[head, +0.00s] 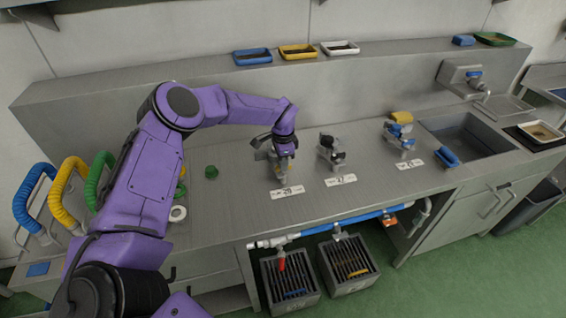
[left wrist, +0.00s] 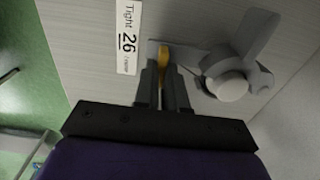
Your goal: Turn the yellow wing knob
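The yellow wing knob (left wrist: 163,57) shows in the left wrist view as a narrow yellow strip between my fingers. It sits at a grey metal fitting (left wrist: 230,80), beside a white label (left wrist: 127,38) reading "Tight 26". My left gripper (left wrist: 163,80) has its two dark fingers close together, with the yellow piece between them; most of the knob is hidden. In the head view my left gripper (head: 283,160) points down over the leftmost fitting on the steel counter (head: 240,205), and the knob is mostly covered. My right gripper is not seen.
Two other fittings, one with a dark knob (head: 332,150) and one with a blue knob (head: 398,132), stand to the right. Trays (head: 298,51) line the back ledge. Hoses (head: 68,190) stand left.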

